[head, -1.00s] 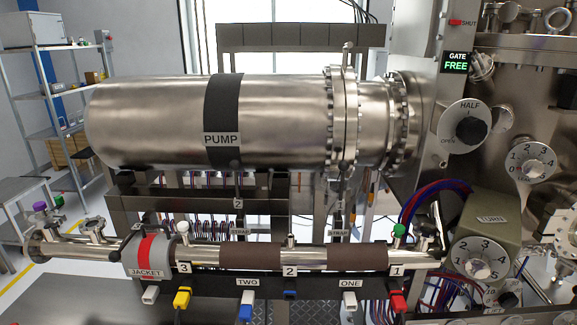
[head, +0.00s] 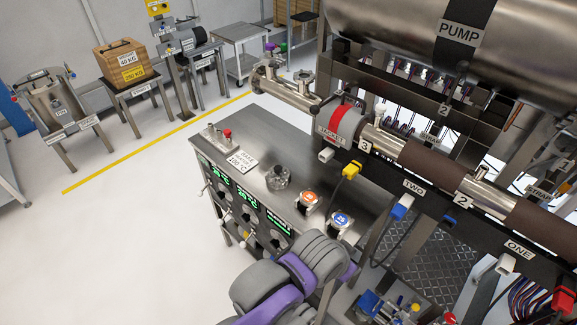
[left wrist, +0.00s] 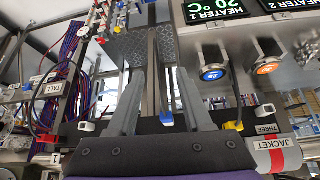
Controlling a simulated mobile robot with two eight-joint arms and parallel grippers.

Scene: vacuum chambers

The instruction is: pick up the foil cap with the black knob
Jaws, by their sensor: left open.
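The foil cap (head: 278,178) is a small crinkled silver piece with a dark knob on top. It sits on the steel bench top, left of two round dials. A crinkled silver shape at the right edge of the left wrist view (left wrist: 308,52) looks like the same cap, partly cut off. My left arm, grey and purple, rises at the bottom of the head view, in front of the bench; its fingertips cannot be made out there. In the left wrist view my left gripper (left wrist: 158,85) has its two grey fingers apart with nothing between them. My right gripper is not in view.
The pipe rail with the jacket (head: 342,122) runs along the bench's right side. Open floor lies left.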

